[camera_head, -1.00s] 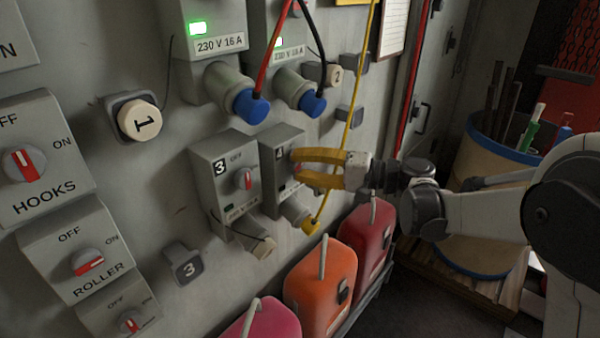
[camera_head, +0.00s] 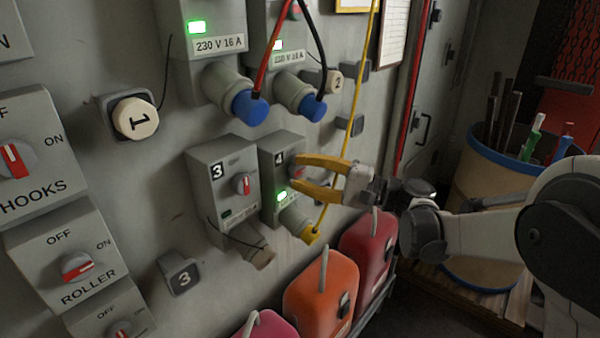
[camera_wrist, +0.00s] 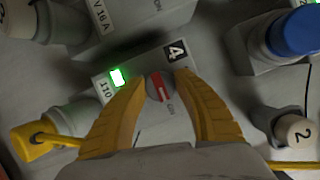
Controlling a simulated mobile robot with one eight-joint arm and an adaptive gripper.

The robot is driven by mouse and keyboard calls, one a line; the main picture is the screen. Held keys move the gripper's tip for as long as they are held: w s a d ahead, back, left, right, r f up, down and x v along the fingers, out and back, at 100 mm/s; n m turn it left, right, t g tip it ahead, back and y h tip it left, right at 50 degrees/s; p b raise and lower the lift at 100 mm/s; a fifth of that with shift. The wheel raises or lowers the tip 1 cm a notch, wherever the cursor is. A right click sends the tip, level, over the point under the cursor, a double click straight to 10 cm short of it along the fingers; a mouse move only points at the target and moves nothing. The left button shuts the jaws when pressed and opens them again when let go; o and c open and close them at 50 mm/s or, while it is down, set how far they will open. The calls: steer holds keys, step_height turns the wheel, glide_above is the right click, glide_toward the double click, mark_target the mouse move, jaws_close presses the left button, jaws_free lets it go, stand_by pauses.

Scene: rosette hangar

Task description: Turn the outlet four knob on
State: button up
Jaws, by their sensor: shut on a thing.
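The outlet four box (camera_head: 269,178) is grey, marked 4, on the wall in the head view's middle. Its green lamp (camera_head: 282,196) is lit, and the lamp (camera_wrist: 118,77) also glows in the wrist view. Its round grey knob with a red bar (camera_wrist: 160,88) sits between my fingertips in the wrist view. In the head view it is mostly hidden by the fingers. My gripper (camera_head: 296,172), with yellow fingers, is shut on this knob, one finger on each side. A yellow plug (camera_head: 311,234) with a yellow cable sits below outlet four.
Outlet three (camera_head: 222,175) is just left, its lamp dark. Blue plugs (camera_head: 249,107) with cables stick out above. The yellow cable (camera_head: 359,105) hangs close to my gripper. Orange (camera_head: 322,290) and red (camera_head: 367,245) canisters stand below. A barrel (camera_head: 490,200) stands at the right.

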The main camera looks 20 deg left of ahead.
steer(key=o, duration=1.2)
steer(key=shift+a, duration=0.1)
steer(key=d, duration=0.8)
steer(key=d+f, duration=0.1)
steer(key=d, duration=0.3)
